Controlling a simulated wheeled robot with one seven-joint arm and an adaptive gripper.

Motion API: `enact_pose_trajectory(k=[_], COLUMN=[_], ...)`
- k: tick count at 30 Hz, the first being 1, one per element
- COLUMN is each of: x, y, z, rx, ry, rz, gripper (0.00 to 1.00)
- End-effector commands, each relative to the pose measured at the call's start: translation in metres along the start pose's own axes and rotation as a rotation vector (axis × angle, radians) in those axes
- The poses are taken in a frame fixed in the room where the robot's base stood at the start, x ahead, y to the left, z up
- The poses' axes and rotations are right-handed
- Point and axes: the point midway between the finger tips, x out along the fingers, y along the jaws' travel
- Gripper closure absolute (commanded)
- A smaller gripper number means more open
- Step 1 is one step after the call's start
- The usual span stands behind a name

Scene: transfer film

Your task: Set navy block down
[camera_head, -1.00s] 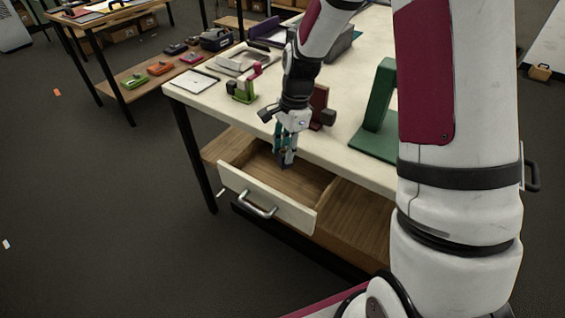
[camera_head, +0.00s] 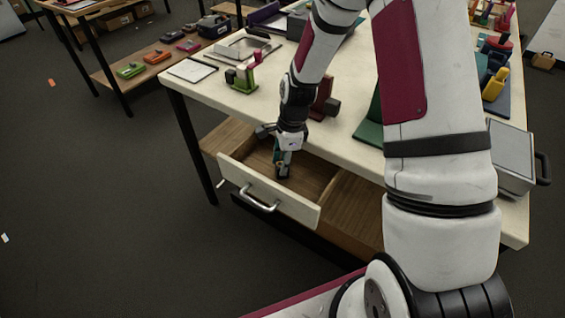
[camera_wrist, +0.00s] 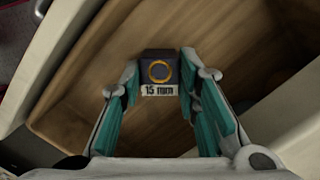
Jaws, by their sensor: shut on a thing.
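The navy block (camera_wrist: 160,69) is between my fingertips in the wrist view. It is a small dark block with a yellow ring and a "15 mm" label. My gripper (camera_wrist: 160,88) is shut on it. In the head view my gripper (camera_head: 283,168) points down inside the open drawer (camera_head: 243,191), and the block's dark shape shows at the fingertips. The wooden drawer floor lies beneath it. I cannot tell whether the block touches the floor.
The drawer walls stand close around my gripper, with the white front and its metal handle (camera_head: 259,202) on the near side. The white tabletop (camera_head: 222,100) is above and behind.

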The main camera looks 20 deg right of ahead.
Motion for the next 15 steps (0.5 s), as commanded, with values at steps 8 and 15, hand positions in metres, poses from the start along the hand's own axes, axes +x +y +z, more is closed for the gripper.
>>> enact_pose_trajectory(k=[8,15], x=[0.0061,0.0092], y=[-0.0005,-0.0003], z=[-0.0005,-0.0009], rx=[-0.001,-0.001], ry=[-0.001,-0.001], rz=[-0.002,-0.001], gripper=[1.0,0.52])
